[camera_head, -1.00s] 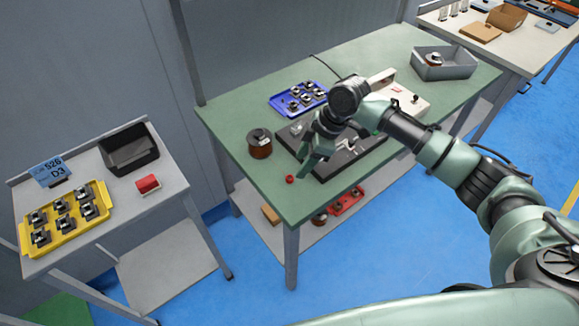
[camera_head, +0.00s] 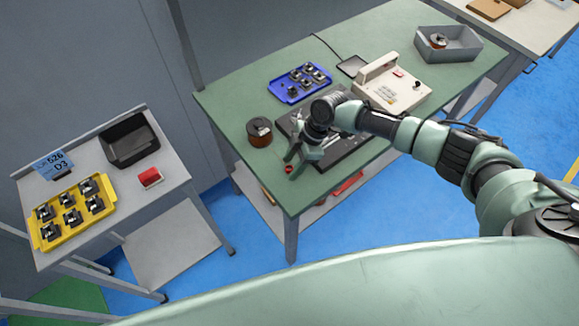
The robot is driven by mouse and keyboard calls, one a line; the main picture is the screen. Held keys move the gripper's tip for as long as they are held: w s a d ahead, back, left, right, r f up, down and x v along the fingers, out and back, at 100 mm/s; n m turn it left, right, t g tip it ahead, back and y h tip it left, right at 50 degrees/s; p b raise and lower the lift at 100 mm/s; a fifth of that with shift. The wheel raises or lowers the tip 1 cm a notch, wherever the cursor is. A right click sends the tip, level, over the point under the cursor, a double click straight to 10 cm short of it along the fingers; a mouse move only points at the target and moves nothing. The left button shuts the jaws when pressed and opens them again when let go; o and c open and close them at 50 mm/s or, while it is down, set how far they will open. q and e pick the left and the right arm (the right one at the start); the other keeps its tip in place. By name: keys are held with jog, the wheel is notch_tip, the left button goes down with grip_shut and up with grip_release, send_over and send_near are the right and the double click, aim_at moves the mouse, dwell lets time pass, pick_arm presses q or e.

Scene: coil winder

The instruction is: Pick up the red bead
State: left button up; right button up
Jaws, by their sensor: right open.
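The red bead (camera_head: 288,169) is a small red ring near the front left corner of the green table (camera_head: 325,185). My right gripper (camera_head: 292,163) is open, its fingers pointing down at the bead from just above or beside it. The fingertips partly overlap the bead in the picture; I cannot tell whether they touch it. The bead appears to rest on the table. My left gripper is not in view.
A dark base plate (camera_head: 352,150) lies under my right arm. A copper wire spool (camera_head: 259,132), a blue tray (camera_head: 283,84) and a beige machine (camera_head: 405,97) stand around it. A grey cart with a yellow tray (camera_head: 48,240) is at left.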

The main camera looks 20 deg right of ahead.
aim_at(292, 167)
jog(key=shift+s, duration=0.1)
jog(key=c, duration=1)
jog(key=shift+r, duration=0.1)
grip_shut()
pick_arm(q)
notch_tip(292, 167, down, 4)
jog(key=b, duration=0.3)
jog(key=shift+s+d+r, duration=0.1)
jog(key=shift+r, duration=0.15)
pick_arm(e)
notch_tip(292, 167, up, 20)
